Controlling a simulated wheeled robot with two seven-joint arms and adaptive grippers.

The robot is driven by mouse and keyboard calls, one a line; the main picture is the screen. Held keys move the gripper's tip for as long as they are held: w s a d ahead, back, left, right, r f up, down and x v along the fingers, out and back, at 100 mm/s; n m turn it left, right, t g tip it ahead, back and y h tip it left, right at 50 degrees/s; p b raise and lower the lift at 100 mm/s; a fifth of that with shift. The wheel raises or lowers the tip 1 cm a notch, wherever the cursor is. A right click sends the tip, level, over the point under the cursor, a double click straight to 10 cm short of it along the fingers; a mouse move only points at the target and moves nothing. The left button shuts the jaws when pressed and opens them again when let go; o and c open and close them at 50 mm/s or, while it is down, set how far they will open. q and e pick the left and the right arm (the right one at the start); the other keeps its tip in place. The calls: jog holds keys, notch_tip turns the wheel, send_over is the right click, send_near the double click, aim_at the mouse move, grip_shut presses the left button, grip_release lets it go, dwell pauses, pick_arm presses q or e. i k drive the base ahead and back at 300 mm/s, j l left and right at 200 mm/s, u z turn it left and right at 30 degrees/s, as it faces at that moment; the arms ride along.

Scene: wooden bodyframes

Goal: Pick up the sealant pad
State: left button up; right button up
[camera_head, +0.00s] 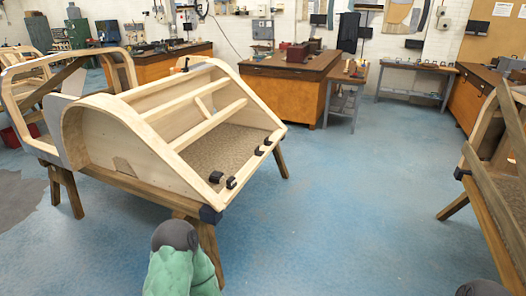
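I cannot pick out the sealant pad for certain. Several small black blocks sit along the lower front rail of the wooden bodyframe (120,137), among them one near the front corner (215,177) and one further along the rail (267,141). They are too small to tell what they are. The bodyframe rests on wooden trestles left of the middle. Neither of my grippers shows clearly. A green and grey rounded shape is at the bottom edge, and a dark one is at the bottom right; no fingers show on either.
A second wooden frame (480,170) stands at the right edge, and another is behind at the left. An orange-brown workbench (275,95) and a grey trolley (343,95) are at the back. The blue floor (360,190) between the frames is clear.

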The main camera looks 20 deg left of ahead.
aim_at(231, 182)
jog(key=i+l+u, duration=0.1)
jog(key=i+u, duration=0.2)
jog(key=i, duration=0.2)
jog(key=i+l+u, duration=0.3)
jog(key=i, duration=0.25)
jog(key=i+l+u, duration=0.3)
jog(key=i, duration=0.2)
